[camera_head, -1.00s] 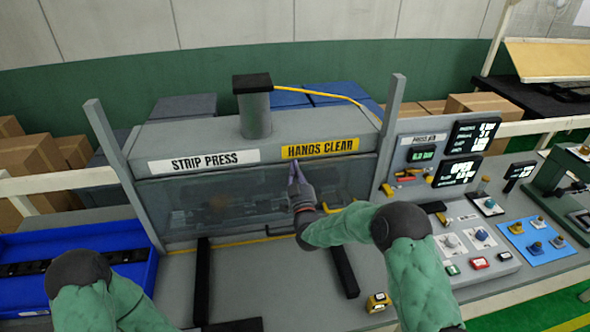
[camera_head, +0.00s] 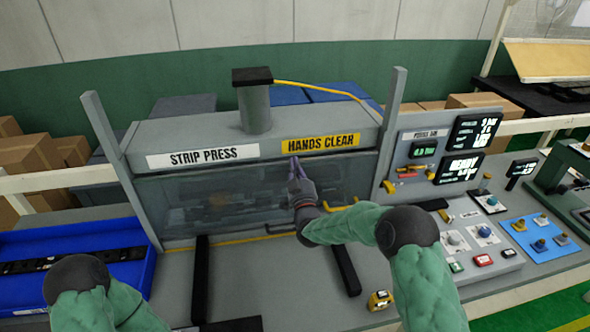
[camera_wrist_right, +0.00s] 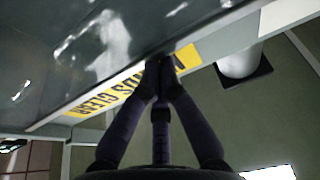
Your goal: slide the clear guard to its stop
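The clear guard (camera_head: 235,200) is a see-through panel across the front of the strip press (camera_head: 250,142). It covers the opening below the "STRIP PRESS" and "HANDS CLEAR" labels. My right gripper (camera_head: 296,160) is at the guard's upper part, its tips just under the yellow "HANDS CLEAR" label (camera_head: 320,143). In the right wrist view its fingers come together at the tips (camera_wrist_right: 163,72), in front of the yellow label. I see nothing held between them; whether they touch the guard is unclear. My left arm shows at the lower left, but its gripper is out of view.
Two dark rails (camera_head: 201,280) run forward on the bench. A blue tray (camera_head: 70,298) stands at left and a tape measure (camera_head: 380,300) at front right. A control panel (camera_head: 475,250) with buttons and lit displays is on the right. Upright posts flank the press.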

